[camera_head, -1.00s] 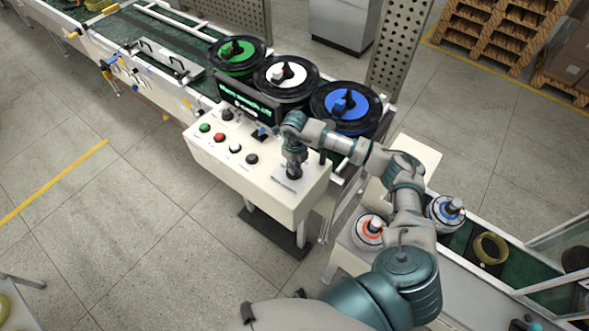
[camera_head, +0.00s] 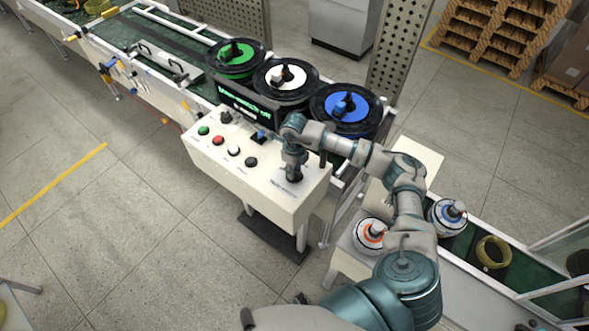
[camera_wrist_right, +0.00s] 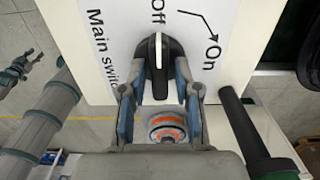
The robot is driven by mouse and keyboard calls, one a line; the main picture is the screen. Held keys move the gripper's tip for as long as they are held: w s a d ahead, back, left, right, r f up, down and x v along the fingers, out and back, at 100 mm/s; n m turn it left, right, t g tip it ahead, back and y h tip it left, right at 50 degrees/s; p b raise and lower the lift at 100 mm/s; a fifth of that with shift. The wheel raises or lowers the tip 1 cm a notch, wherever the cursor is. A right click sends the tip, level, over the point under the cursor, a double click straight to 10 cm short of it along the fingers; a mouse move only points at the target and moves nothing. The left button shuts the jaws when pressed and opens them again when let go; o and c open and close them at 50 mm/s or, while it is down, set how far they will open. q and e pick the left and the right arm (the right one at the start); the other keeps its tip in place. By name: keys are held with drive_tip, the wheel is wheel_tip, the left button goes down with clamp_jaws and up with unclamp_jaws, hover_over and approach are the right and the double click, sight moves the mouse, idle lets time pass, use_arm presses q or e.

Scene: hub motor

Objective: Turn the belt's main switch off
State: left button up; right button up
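The main switch (camera_wrist_right: 158,62) is a black knob with a white line on a white panel, and its line points up toward the "Off" label. My right gripper (camera_wrist_right: 158,82) has one finger on each side of the knob. The fingers look spread, with gaps beside the knob's narrow grip. In the head view my right gripper (camera_head: 292,172) is over the right end of the control box (camera_head: 262,190) and hides the switch. A display (camera_head: 244,108) shows green text that seems to end in "off". In the right wrist view, what looks like my left gripper (camera_wrist_right: 20,68) is small at the left edge.
Several buttons, including a red button (camera_head: 218,140) and a black one (camera_head: 251,162), sit left of my right gripper. Green, white and blue spools (camera_head: 340,108) stand behind the box. A motor part with orange (camera_head: 370,233) stands at the right. Floor in front is clear.

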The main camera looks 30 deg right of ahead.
drive_tip(key=shift+w, duration=0.15)
wheel_tip(320, 180, up, 12)
idle(0.6)
drive_tip(key=shift+d+f, duration=0.1)
drive_tip(key=shift+f, duration=0.05)
